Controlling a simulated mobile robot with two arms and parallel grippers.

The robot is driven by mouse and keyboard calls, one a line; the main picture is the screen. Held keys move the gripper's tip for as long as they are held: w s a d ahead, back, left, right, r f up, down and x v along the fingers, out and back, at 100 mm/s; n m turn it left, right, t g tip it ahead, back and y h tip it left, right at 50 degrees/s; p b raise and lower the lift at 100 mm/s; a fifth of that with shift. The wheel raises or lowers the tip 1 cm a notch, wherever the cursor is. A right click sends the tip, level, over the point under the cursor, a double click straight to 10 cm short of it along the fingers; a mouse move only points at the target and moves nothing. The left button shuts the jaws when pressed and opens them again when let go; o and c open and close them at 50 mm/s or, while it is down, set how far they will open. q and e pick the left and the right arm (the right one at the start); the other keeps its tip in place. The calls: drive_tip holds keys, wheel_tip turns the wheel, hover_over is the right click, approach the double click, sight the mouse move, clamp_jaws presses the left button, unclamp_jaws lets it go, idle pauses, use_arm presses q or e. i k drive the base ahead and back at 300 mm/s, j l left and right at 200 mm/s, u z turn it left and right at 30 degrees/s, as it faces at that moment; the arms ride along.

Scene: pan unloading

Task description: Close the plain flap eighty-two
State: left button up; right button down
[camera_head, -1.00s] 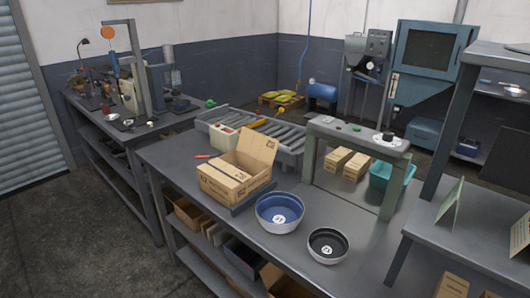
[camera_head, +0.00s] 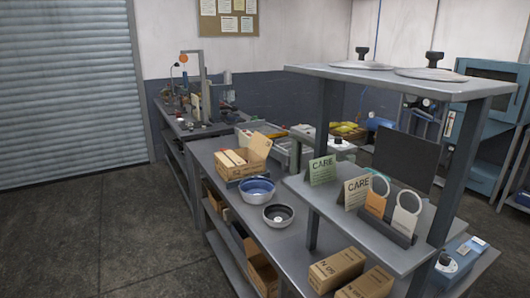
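An open cardboard box (camera_head: 232,168) sits on the long grey workbench (camera_head: 207,146). One of its flaps (camera_head: 258,144) stands raised at the back right. Lighter brown shapes show in its opening, but I cannot tell what they are. No number eighty-two is readable on any flap. Neither of my grippers is in view.
A blue pan (camera_head: 257,194) and a smaller dark pan (camera_head: 278,217) stand in front of the box. A raised grey shelf (camera_head: 400,258) at right holds CARE cards (camera_head: 322,170) and ring-topped tags (camera_head: 405,213). Closed cartons (camera_head: 336,269) lie below it. Open floor (camera_head: 75,235) lies left.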

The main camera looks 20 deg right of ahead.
sight(261, 145)
drive_tip(key=k+l+u, duration=0.1)
drive_tip(key=l, duration=0.3)
drive_tip(key=k+l, duration=0.1)
drive_tip(key=l, duration=0.25)
drive_tip(key=k+l+u, duration=0.15)
drive_tip(key=l, duration=0.6)
drive_tip(key=k+l+u, duration=0.15)
drive_tip(key=l, duration=0.2)
drive_tip(key=k+l, duration=0.15)
drive_tip(key=l, duration=0.2)
drive_tip(key=i+l+u, duration=0.1)
drive_tip(key=l, duration=0.65)
drive_tip(key=i+l+u, duration=0.15)
drive_tip(key=l, duration=0.6)
drive_tip(key=i+l+u, duration=0.1)
drive_tip(key=l, duration=0.65)
drive_tip(key=i+l+u, duration=0.1)
drive_tip(key=l, duration=0.65)
